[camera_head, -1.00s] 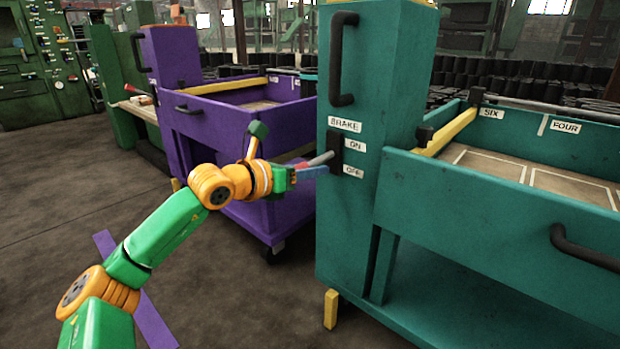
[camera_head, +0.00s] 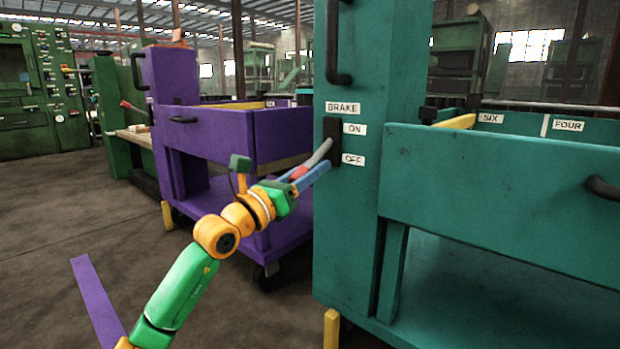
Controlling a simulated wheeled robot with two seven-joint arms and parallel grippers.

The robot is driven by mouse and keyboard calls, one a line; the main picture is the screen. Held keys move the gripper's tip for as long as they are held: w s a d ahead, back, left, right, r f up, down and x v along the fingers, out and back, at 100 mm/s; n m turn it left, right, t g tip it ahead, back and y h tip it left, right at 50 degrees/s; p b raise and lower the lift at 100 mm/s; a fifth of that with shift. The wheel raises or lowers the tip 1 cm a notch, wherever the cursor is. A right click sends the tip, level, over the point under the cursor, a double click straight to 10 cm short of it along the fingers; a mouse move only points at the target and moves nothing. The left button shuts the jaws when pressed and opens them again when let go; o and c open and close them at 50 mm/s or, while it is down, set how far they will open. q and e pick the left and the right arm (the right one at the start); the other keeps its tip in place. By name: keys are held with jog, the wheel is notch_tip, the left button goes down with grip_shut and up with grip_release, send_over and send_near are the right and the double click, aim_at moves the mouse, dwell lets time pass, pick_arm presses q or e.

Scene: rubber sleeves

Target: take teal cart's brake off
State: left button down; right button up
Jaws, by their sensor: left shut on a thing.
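The teal cart (camera_head: 345,230) stands at the right, with a post that carries a BRAKE label, an ON label above and an OFF label (camera_head: 353,160) below. A grey brake lever (camera_head: 320,152) with a red end (camera_head: 299,173) comes out of a black slot plate (camera_head: 332,134) beside these labels. It slopes down and to the left. My left gripper (camera_head: 308,175) is shut on the lever near its red end, with a blue finger along it. The far finger is partly hidden. My right gripper is not in view.
A purple cart (camera_head: 215,135) stands close behind my left arm. The teal cart has a black post handle (camera_head: 333,45) above the lever and a black side handle (camera_head: 602,188). A purple floor strip (camera_head: 95,300) lies at lower left. Open floor is at the left.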

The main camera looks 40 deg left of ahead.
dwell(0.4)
pick_arm(q)
jog(key=c, duration=0.5)
grip_release()
jog(key=shift+f, duration=0.1)
jog(key=shift+s+a+f, duration=0.1)
jog(key=shift+s+f, duration=0.1)
jog(key=shift+s, duration=0.15)
jog(key=shift+b+v, duration=0.65)
jog(key=shift+v, duration=2.45)
jog(key=shift+r, duration=0.1)
